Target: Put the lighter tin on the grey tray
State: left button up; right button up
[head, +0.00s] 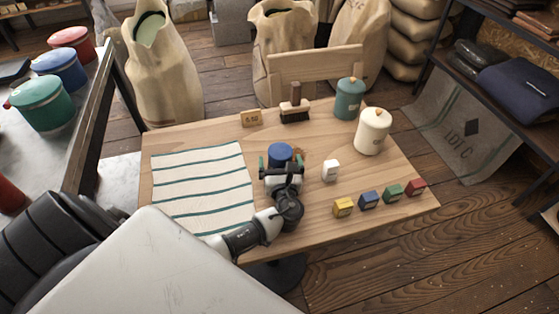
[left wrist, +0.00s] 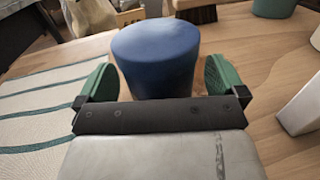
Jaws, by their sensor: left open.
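A cream lidded tin (head: 373,132) and a teal lidded tin (head: 348,99) stand upright at the right back of the wooden table; the cream one is paler. A blue cylinder (head: 280,153) stands at the table's middle and fills the centre of the left wrist view (left wrist: 156,58). My left gripper (head: 281,165) is open, its green fingertips to either side of the blue cylinder with gaps showing. I cannot tell how far the cylinder reaches between them. I see no grey tray that I can make out. My right gripper is out of view.
A striped cloth (head: 203,187) covers the table's left. A white block (head: 330,171) and small yellow, blue, green and red boxes (head: 393,194) stand right of the gripper. A brush (head: 295,108) and price card (head: 251,118) are at the back. A chair back (head: 315,66) stands behind.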

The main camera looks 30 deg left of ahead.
pick_arm(q)
jog(key=shift+w+a, duration=0.2)
jog(key=shift+w, duration=0.05)
jog(key=shift+c, duration=0.4)
jog(key=c, duration=1)
jog(key=shift+c, duration=0.2)
